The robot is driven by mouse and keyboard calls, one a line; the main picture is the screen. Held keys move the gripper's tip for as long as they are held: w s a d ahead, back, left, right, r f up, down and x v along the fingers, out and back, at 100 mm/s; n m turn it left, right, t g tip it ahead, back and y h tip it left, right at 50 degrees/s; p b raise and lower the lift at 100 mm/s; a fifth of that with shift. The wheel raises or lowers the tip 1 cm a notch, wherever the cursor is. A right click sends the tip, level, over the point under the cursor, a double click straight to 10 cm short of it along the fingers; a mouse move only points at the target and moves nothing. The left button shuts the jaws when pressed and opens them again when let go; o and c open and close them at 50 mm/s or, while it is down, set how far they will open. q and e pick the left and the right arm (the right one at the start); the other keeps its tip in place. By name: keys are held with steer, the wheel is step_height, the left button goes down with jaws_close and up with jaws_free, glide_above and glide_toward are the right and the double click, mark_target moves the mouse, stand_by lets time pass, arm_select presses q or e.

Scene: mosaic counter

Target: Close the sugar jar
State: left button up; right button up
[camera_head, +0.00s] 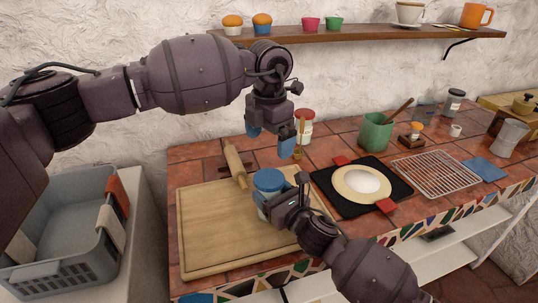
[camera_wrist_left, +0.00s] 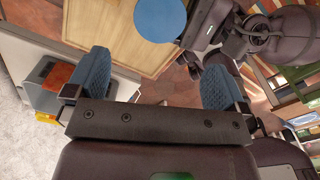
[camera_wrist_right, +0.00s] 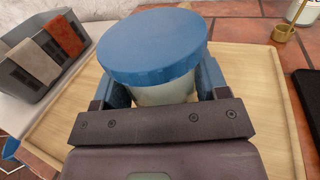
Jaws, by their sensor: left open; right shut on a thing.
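The jar, pale-bodied (camera_wrist_right: 165,92) with a wide blue lid (camera_wrist_right: 155,45), stands on the wooden board; it also shows in the head view (camera_head: 261,197). The blue lid lies over the jar's mouth; I cannot tell whether it is screwed tight. My right gripper (camera_head: 274,204) is shut around the jar's body, just below the lid. My left gripper (camera_head: 270,138) is open and empty, above and behind the jar. In the left wrist view the blue lid (camera_wrist_left: 160,16) shows beyond the open fingers. The jar's near side is partly hidden by my right gripper.
A rolling pin (camera_head: 235,165) lies at the back of the board (camera_head: 205,225). A red-lidded jar (camera_head: 305,130) stands behind my left gripper. Right of the board are a plate (camera_head: 358,185) on a black mat and a wire rack (camera_head: 435,174). A shelf (camera_head: 370,34) hangs above.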

arm_select(q)
steer(key=shift+r, duration=0.95)
arm_select(e)
steer(key=o, duration=1.8)
steer(key=v, duration=1.1)
arm_select(q)
steer(key=shift+s, duration=0.1)
